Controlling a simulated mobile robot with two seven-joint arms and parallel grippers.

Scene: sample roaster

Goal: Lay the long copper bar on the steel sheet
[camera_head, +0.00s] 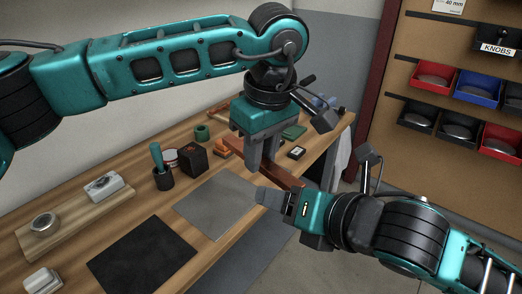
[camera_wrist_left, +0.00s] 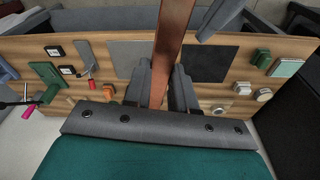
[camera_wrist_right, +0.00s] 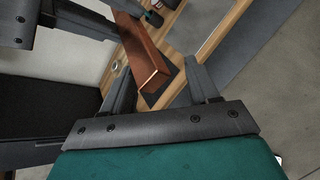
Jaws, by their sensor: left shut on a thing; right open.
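The long copper bar (camera_head: 285,178) is held above the bench by my left gripper (camera_head: 261,158). In the left wrist view the bar (camera_wrist_left: 173,45) passes between the shut fingers. My right gripper (camera_head: 268,198) is open, near the bar's closer end. In the right wrist view the bar (camera_wrist_right: 143,48) runs away from between the open fingers; I cannot tell whether its end lies inside them. The steel sheet (camera_head: 210,205) lies flat on the bench, left of the right gripper, with nothing on its visible part.
A black mat (camera_head: 145,258) lies in front of the sheet. A wooden board (camera_head: 80,215) with dials is at the left. A cup with a teal-handled tool (camera_head: 163,178), a dark box (camera_head: 193,160) and small orange and green items stand behind. A bin rack (camera_head: 470,90) hangs at the right.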

